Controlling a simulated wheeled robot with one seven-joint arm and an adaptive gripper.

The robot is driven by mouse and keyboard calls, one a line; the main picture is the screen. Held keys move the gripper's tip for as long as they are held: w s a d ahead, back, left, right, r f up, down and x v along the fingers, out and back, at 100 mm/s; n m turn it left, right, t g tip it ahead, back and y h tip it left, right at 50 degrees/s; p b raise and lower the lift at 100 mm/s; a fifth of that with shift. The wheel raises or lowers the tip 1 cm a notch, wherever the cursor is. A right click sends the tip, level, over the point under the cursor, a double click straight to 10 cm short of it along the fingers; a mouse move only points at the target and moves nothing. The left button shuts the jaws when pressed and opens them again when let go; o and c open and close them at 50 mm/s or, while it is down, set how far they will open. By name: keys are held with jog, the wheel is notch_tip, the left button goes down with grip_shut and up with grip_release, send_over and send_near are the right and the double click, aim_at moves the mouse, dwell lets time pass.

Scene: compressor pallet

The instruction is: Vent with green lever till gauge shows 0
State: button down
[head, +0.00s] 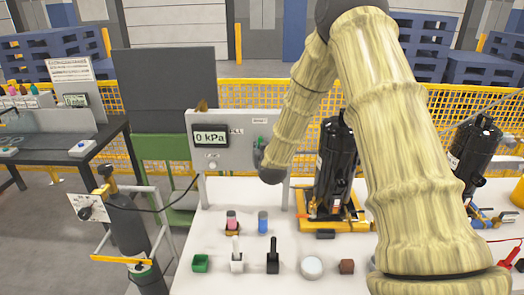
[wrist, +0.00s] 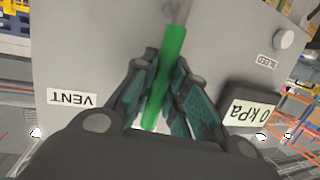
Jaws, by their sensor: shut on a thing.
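The green lever (wrist: 170,65) shows in the wrist view, and my gripper (wrist: 161,80) is shut on it, with a dark finger on each side. The lever's grey shaft runs up toward the panel beyond the fingers. A VENT label (wrist: 72,98) is on the panel left of the lever, upside down in this view. The gauge (head: 210,137) reads 0 kPa in the head view. It also shows 0 kPa, tilted, in the wrist view (wrist: 248,115). In the head view my gripper (head: 262,150) is at the panel's right part, mostly hidden by my arm.
The grey panel (head: 228,160) stands at the back of the white table (head: 310,200). Black compressors (head: 335,165) stand right of it. Small blocks, bottles and a white round piece (head: 312,267) lie in front. A dark gas cylinder (head: 128,225) stands left of the table.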

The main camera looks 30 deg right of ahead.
jog(key=shift+f, duration=0.15)
dwell(0.4)
jog(key=c, duration=1.4)
grip_release()
jog(key=shift+a, duration=0.1)
jog(key=v, duration=1.2)
